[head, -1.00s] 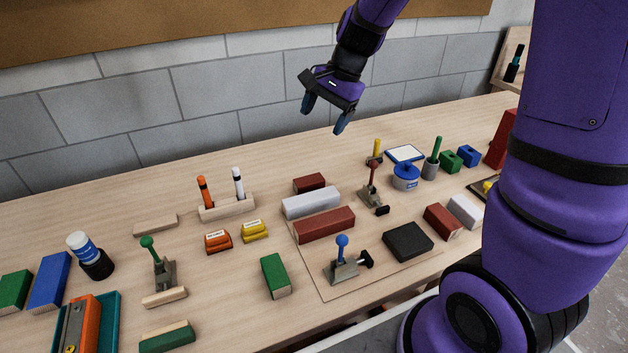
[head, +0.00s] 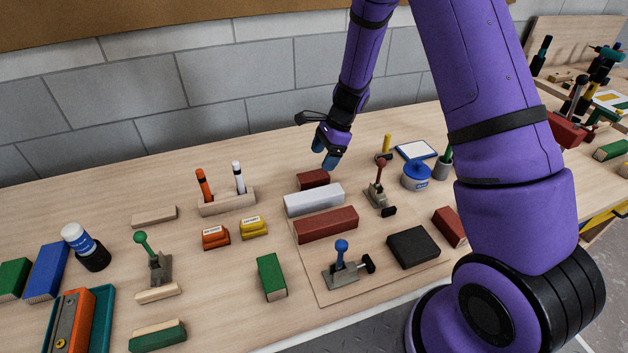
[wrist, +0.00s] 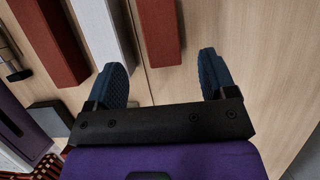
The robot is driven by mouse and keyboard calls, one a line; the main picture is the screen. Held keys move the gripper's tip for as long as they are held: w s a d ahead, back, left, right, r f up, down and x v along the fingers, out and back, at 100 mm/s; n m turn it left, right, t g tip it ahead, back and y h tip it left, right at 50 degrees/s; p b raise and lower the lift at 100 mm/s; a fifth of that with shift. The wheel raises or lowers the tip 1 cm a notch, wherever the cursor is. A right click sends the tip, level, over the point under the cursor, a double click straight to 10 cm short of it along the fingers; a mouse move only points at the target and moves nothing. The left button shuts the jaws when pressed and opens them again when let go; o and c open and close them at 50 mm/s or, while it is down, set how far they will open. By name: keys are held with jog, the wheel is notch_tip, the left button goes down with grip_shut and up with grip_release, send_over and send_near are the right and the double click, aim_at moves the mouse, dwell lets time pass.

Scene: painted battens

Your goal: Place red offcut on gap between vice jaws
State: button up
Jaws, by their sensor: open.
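A short dark red block (head: 313,179), likely the red offcut, lies on the bench behind a white bar (head: 314,200). My gripper (head: 325,155) is open and empty above and just behind it. In the wrist view the red block (wrist: 158,30) shows ahead of the gap between my fingers (wrist: 163,78), apart from them. A longer red block (head: 326,224) lies in front of the white bar, and another red block (head: 449,227) lies at the right. A red body (head: 567,131) at the far right may be the vice; its jaws cannot be made out.
Toggle clamps with red (head: 380,182) and blue (head: 342,262) handles stand near the bars. A black block (head: 413,247), blue tin (head: 416,176) and pen holder (head: 227,202) are close by. Bare bench lies behind the pen holder.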

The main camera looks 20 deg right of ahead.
aim_at(315, 175)
jog(key=x, duration=0.8)
jog(key=shift+f, duration=0.3)
jog(key=c, duration=1.1)
jog(key=shift+r, duration=0.1)
